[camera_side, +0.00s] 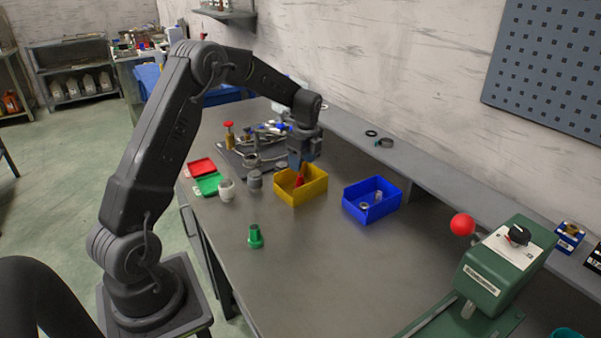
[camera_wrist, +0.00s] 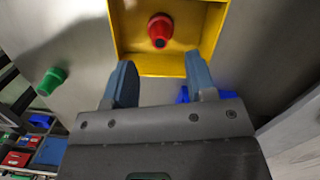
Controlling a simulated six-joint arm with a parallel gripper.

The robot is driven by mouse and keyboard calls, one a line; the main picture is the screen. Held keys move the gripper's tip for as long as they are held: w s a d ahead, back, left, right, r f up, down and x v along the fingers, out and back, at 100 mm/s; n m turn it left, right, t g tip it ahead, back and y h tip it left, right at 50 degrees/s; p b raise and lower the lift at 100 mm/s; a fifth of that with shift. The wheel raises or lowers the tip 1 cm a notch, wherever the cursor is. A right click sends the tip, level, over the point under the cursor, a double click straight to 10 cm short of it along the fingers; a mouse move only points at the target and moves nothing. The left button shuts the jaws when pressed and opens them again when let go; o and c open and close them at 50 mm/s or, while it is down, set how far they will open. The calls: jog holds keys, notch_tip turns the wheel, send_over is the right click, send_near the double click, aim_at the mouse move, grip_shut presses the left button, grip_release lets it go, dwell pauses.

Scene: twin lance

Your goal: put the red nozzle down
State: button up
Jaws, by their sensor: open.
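The red nozzle (camera_side: 299,181) is inside the yellow bin (camera_side: 312,192), partly hidden by the bin's wall in the side view. In the wrist view the red nozzle (camera_wrist: 159,30) shows inside the yellow bin (camera_wrist: 160,65), with its dark tip toward the camera. My gripper (camera_side: 300,163) is over the bin's back left part in the side view. Its two blue-grey fingers (camera_wrist: 161,72) are spread apart in the wrist view, and nothing is between them. The nozzle is beyond the fingertips, apart from them.
A green nozzle (camera_side: 255,237) stands on the bench and also shows in the wrist view (camera_wrist: 52,81). A blue bin (camera_side: 371,199) with small parts is right of the yellow one. A green machine with a red knob (camera_side: 463,224) is at right. The bench front is mostly clear.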

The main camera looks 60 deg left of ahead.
jog(key=s+d+r+n+t, duration=0.15)
jog(key=d+r, duration=0.45)
jog(key=r, duration=0.6)
jog(key=s+d+r+n+t, duration=0.1)
jog(key=s+d+r+n, duration=0.4)
jog(key=s+d, duration=0.35)
jog(key=s+d+n+t, duration=0.1)
jog(key=s+d+n, duration=0.3)
jog(key=s, duration=0.4)
jog(key=s+d+f+n+t+h, duration=0.1)
jog(key=s+d+n+t, duration=0.1)
jog(key=s+d+n, duration=0.2)
jog(key=s+d, duration=0.2)
jog(key=s, duration=0.2)
jog(key=shift+d+f, duration=0.25)
jog(key=shift+d, duration=0.05)
